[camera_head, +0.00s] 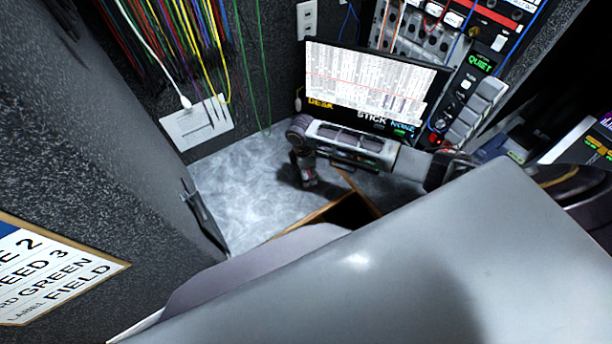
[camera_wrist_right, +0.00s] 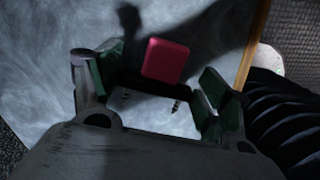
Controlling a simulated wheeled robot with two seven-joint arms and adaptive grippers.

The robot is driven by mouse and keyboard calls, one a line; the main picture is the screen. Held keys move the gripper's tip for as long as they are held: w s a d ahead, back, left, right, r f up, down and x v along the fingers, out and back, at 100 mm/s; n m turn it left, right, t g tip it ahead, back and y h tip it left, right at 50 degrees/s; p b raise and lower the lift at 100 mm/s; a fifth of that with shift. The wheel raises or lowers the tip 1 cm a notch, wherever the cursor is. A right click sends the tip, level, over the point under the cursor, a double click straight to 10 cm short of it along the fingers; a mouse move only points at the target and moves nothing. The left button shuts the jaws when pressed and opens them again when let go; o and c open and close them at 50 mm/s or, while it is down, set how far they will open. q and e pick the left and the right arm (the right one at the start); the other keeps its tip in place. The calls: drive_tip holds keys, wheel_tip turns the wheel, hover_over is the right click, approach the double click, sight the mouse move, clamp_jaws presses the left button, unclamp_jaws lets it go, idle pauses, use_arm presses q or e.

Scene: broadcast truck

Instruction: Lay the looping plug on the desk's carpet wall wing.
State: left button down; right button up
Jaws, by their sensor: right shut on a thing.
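My right gripper (camera_head: 307,180) hangs pointing down over the marbled grey-blue desk (camera_head: 240,190), near the wooden edge. In the right wrist view, a pinkish-red block with two short metal tips, the looping plug (camera_wrist_right: 166,61), sits between the fingers of the right gripper (camera_wrist_right: 157,92), which is shut on it. The marbled desk top (camera_wrist_right: 50,80) lies below it. In the head view the plug cannot be made out. The part of the desk by the dark carpet wall (camera_head: 150,165) is bare. My left gripper is not in view.
A monitor (camera_head: 370,85) stands at the desk's back, beside a control panel (camera_head: 470,100). A wooden-edged dark opening (camera_head: 350,210) lies just in front of the right gripper. Cables (camera_head: 195,50) hang over a white wall plate (camera_head: 197,124). A lettered sign (camera_head: 50,270) is at left.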

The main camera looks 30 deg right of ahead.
drive_tip(key=shift+f, duration=1.6)
drive_tip(key=shift+f, duration=0.1)
drive_tip(key=o, duration=1.1)
drive_tip(key=shift+a+r, duration=0.2)
drive_tip(key=shift+r, duration=2.85)
drive_tip(key=shift+a+r, duration=0.2)
drive_tip(key=shift+r, duration=2.85)
